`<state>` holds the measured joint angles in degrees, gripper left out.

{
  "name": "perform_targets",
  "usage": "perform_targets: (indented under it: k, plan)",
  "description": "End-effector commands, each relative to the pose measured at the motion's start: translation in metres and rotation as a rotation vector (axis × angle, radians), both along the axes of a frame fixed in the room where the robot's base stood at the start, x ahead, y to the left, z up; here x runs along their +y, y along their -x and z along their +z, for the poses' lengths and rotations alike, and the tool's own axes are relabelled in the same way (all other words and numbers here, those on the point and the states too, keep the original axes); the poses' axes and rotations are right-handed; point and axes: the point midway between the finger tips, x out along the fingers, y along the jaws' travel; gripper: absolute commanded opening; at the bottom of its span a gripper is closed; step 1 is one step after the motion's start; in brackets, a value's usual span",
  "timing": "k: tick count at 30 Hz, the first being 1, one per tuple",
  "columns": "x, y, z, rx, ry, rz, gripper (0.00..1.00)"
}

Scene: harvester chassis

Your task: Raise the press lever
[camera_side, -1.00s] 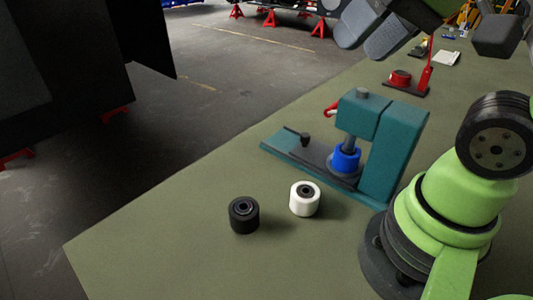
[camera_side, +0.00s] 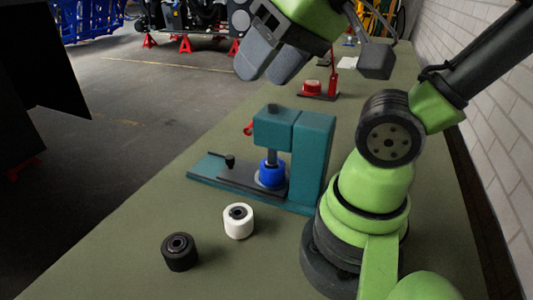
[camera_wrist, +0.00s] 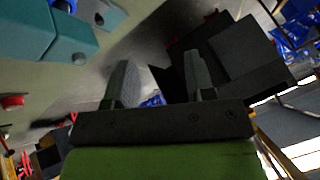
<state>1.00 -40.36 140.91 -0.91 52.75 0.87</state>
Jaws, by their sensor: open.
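The teal press (camera_side: 318,150) stands on the bench. Its red lever (camera_side: 250,128) shows only as a small piece at the left side of the head; the rest is hidden. A blue bushing (camera_side: 271,174) sits on the press base, under the dark ram. My gripper (camera_side: 268,68) is above and behind the press head, its two grey fingers apart and empty, touching nothing. In the wrist view my gripper's fingers (camera_wrist: 157,72) are spread with nothing between them. Part of the press (camera_wrist: 50,30) shows there at upper left; I cannot make out the lever in that view.
A white roller (camera_side: 238,222) and a black roller (camera_side: 180,252) stand in front of the press. A red device (camera_side: 318,88) on a dark plate lies farther back. A brick wall (camera_side: 475,90) runs along the right.

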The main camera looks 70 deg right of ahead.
Motion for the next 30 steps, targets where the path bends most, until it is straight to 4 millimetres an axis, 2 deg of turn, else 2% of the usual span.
perform_targets:
  k: [5, 10, 14, 18, 24, 27, 30]
  plan:
    - [-0.024, -0.041, 0.012, 0.138, -0.015, -0.162, 0.5]
    - [-0.068, -0.09, 0.009, 0.303, -0.041, -0.387, 0.5]
    - [-0.11, -0.123, -0.006, 0.423, -0.062, -0.569, 0.5]
    - [-0.16, -0.147, -0.036, 0.55, -0.087, -0.774, 0.5]
    - [-0.223, -0.158, -0.088, 0.694, -0.118, -1.028, 0.5]
    - [-0.242, -0.156, -0.106, 0.736, -0.125, -1.11, 0.5]
    - [-0.251, -0.155, -0.117, 0.759, -0.131, -1.157, 0.5]
